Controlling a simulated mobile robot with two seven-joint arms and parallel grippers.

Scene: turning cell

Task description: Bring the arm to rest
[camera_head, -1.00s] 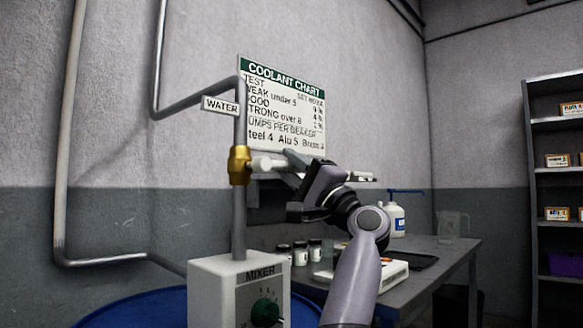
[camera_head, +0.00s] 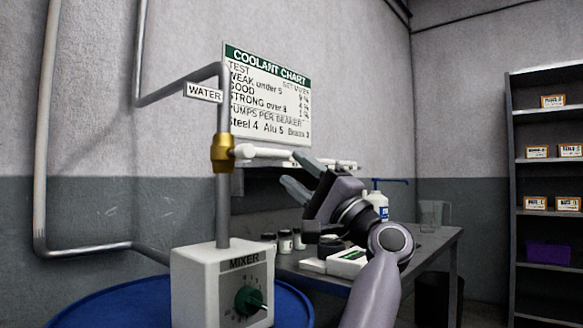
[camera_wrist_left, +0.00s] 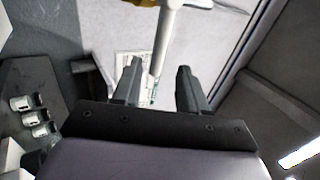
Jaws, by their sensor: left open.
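My left gripper (camera_head: 297,174) is open, its two grey fingers apart with nothing clamped. It is raised in front of the wall, to the right of the brass valve (camera_head: 222,153) on the water pipe. The valve's white lever (camera_head: 262,152) points right toward the fingers; its far end overlaps them in the head view. In the left wrist view the open fingers (camera_wrist_left: 158,82) show, with the white lever (camera_wrist_left: 166,40) coming down from the top toward the gap between them. I cannot tell whether they touch. My right gripper is not in view.
The white mixer box (camera_head: 222,285) stands over a blue drum (camera_head: 125,303) in front. Behind the arm, a grey table (camera_head: 425,245) holds small jars (camera_head: 285,241) and a white bottle (camera_head: 377,203). A shelf rack (camera_head: 513,190) stands at right.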

